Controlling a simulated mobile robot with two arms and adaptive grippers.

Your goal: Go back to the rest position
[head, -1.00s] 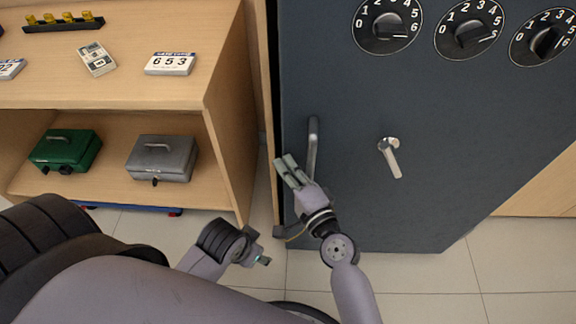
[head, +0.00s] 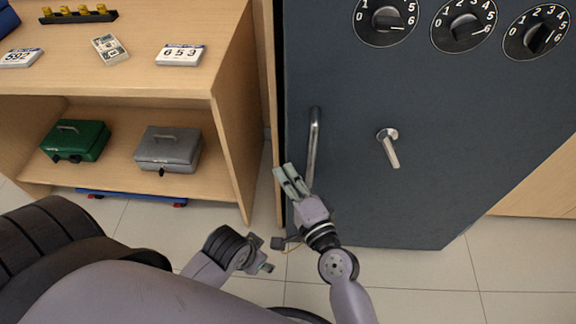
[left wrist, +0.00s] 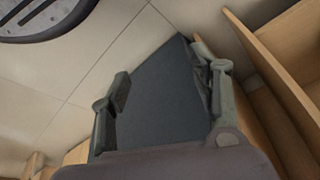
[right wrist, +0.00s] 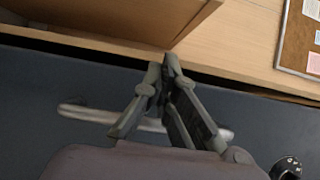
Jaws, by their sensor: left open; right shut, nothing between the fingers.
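My right gripper (head: 292,182) is in front of the dark safe door (head: 350,150), by the lower end of its vertical bar handle (head: 313,145). In the right wrist view its fingers (right wrist: 168,68) are closed together and empty, with the bar handle (right wrist: 85,113) behind them; I cannot tell whether they touch it. My left gripper (head: 262,255) is low over the floor, left of the right forearm, partly hidden by its own wrist. In the left wrist view its two fingers (left wrist: 165,85) stand wide apart with nothing between them.
A wooden counter (head: 225,80) stands left of the safe, close to both arms. Its lower shelf holds a green cash box (head: 76,142) and a grey one (head: 168,150). A lever handle (head: 388,147) and dials (head: 464,24) project from the safe. Tiled floor (head: 420,280) is clear at lower right.

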